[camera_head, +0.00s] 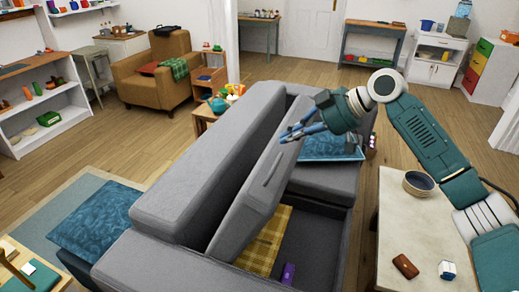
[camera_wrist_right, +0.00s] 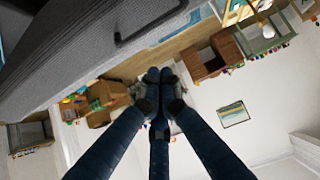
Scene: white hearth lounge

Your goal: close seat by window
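The grey sofa (camera_head: 155,210) has one seat panel (camera_head: 262,175) tilted steeply up, leaning toward the backrest. A dark handle shows on the panel, and in the right wrist view the handle (camera_wrist_right: 150,28) is on a grey surface. Below it the storage space (camera_head: 318,232) is open, with a yellow plaid blanket (camera_head: 265,240) and a purple item (camera_head: 288,273) inside. My right gripper (camera_head: 290,132) is beside the upper part of the raised panel. In the wrist view its fingertips (camera_wrist_right: 160,78) are drawn together with nothing between them; contact with the panel cannot be told. My left gripper is not in view.
A pale table (camera_head: 393,220) at the right holds a bowl (camera_head: 418,183), a brown wallet-like item (camera_head: 405,266) and a small blue-white item (camera_head: 447,270). Open floor lies beyond.

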